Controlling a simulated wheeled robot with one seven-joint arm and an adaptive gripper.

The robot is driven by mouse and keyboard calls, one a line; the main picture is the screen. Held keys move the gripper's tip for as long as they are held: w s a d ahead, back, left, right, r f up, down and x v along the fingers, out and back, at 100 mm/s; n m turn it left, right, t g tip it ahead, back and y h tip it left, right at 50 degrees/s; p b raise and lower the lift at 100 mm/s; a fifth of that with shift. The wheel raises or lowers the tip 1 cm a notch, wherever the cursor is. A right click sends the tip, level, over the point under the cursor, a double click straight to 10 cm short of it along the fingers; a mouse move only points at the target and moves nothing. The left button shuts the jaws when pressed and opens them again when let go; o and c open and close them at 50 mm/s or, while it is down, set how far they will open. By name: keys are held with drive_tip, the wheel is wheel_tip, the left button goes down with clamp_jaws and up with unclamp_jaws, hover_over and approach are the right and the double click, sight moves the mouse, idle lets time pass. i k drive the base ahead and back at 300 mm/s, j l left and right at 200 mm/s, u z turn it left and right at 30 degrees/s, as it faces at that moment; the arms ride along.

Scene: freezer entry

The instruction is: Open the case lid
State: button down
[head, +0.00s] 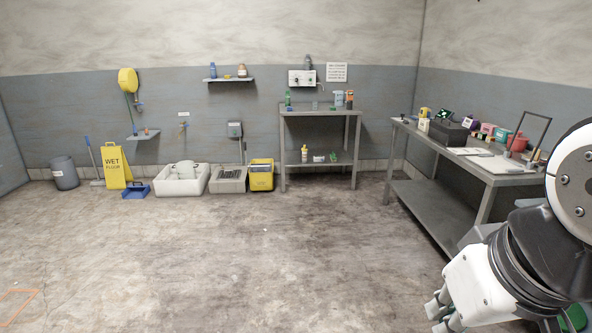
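A black box-like case (449,132) sits on the long grey table along the right wall. It looks closed, but at this distance I cannot make out a lid seam or latch. My gripper (441,314) is at the lower right, in the foreground, with short grey finger parts near the bottom edge of the picture. It is well apart from the case, and nothing shows held in it. I cannot see whether its fingers are open or shut.
The right table (507,180) also holds small coloured containers, white sheets and an upright dark frame (530,128). A second table (320,112) stands at the back wall. A yellow wet-floor sign (115,167), basins and a yellow bin (261,180) line that wall. The middle floor is clear.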

sight(449, 127)
drive_tip(key=i+l+z, duration=0.1)
drive_tip(key=i+z, duration=0.2)
drive_tip(key=i, duration=0.65)
drive_tip(key=i+j+z, duration=0.1)
drive_tip(key=i+z, duration=0.2)
drive_tip(key=i, duration=2.7)
drive_tip(key=i+l, duration=0.2)
drive_tip(key=i, duration=0.2)
drive_tip(key=i+l, duration=0.2)
drive_tip(key=i, duration=0.15)
drive_tip(key=i+l+z, duration=0.1)
drive_tip(key=i+l, duration=0.15)
drive_tip(key=i, duration=0.15)
